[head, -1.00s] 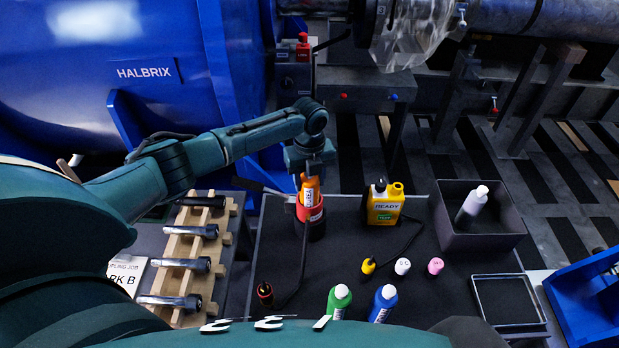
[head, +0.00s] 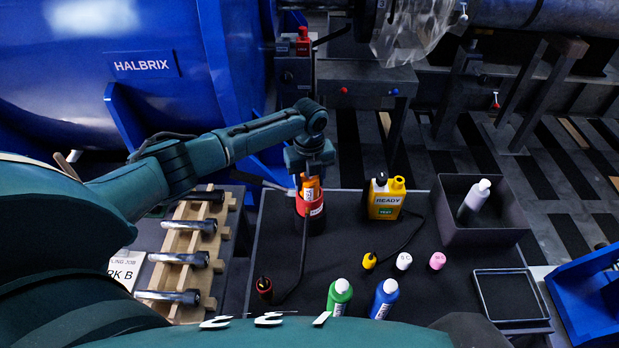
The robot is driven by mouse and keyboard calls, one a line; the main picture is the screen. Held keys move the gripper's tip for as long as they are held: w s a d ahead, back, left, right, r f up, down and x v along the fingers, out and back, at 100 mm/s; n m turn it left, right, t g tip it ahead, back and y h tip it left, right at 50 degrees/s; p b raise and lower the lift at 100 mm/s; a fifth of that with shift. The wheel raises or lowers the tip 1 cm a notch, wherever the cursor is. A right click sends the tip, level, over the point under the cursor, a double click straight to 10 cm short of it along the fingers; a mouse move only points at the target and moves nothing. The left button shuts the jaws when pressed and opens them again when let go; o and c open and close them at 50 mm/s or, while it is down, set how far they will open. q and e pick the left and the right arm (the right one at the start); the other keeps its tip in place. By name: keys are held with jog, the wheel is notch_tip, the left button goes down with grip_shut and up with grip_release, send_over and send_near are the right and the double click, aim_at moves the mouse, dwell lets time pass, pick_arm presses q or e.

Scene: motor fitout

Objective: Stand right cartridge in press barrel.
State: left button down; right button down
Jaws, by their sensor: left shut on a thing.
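An orange cartridge (head: 309,188) with a pale label stands upright in the mouth of a red-banded black press barrel (head: 316,214) on the dark bench top. Its lower part is hidden inside the barrel. My left gripper (head: 311,175) is above the barrel, shut on the top of the orange cartridge; its fingers are only partly visible. A grey cartridge with a white cap (head: 473,200) leans in a dark bin (head: 505,238). My right gripper does not show.
Small yellow (head: 369,261), white (head: 404,261) and pink (head: 437,261) caps lie in front. A wooden rack (head: 190,240) holds bolts at left. A shallow tray (head: 507,297) sits at right.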

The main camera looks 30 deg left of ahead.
pick_arm(q)
jog(key=shift+f+b, duration=0.75)
jog(key=shift+f, duration=0.3)
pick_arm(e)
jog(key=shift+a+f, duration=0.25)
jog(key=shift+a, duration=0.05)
pick_arm(q)
jog(key=c, duration=1)
grip_release()
jog(key=o, duration=0.3)
jog(key=shift+o, duration=0.2)
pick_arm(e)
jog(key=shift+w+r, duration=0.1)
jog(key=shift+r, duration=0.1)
pick_arm(q)
jog(key=shift+f, duration=0.1)
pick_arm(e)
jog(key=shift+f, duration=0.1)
pick_arm(q)
notch_tip(320, 180, up, 13)
jog(key=shift+r, duration=0.15)
